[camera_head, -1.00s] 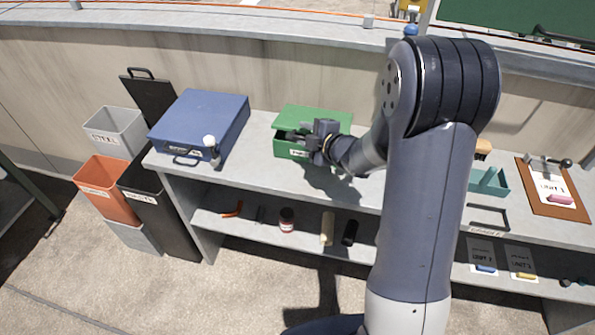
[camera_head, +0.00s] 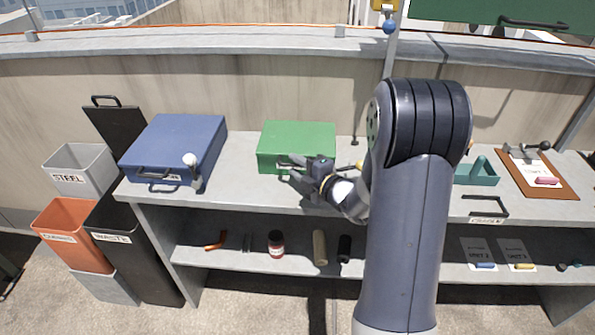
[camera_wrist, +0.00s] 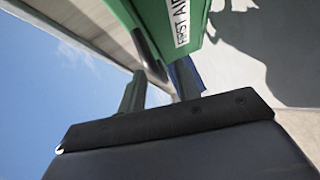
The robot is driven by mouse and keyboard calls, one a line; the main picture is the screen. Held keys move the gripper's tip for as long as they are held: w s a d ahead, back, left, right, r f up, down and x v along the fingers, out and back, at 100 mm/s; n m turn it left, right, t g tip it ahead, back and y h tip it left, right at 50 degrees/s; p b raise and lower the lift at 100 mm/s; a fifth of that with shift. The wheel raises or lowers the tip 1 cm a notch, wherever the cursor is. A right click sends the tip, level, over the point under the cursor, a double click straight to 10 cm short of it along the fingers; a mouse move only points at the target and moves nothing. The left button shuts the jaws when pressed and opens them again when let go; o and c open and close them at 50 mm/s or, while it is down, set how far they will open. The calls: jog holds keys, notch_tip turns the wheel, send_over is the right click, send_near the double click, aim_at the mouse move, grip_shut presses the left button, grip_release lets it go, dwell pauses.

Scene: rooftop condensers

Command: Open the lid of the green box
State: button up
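The green box (camera_head: 297,135) stands on the top of the grey bench, and its lid looks closed. In the wrist view, its green side (camera_wrist: 150,15) carries a white label reading FIRST AI, cut off by the frame edge. A dark curved handle (camera_wrist: 150,62) shows at the box's edge. My gripper (camera_head: 287,166) is at the front face of the box, partly covering it. In the wrist view, the two fingers of my gripper (camera_wrist: 158,88) stand apart, with the handle's end near the gap. I cannot tell whether they touch it.
A blue case (camera_head: 180,140) with a white-knobbed lever (camera_head: 192,165) stands left of the green box. A teal tray (camera_head: 478,174) and a clipboard (camera_head: 533,180) lie to the right. Bins, including an orange one (camera_head: 72,238), stand left. The lower shelf (camera_head: 215,260) holds small items.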

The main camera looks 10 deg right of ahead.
dwell(0.4)
jog(key=shift+x, duration=0.9)
jog(key=shift+r+g+p, duration=0.3)
jog(key=shift+r+p, duration=0.45)
jog(key=shift+p, duration=0.35)
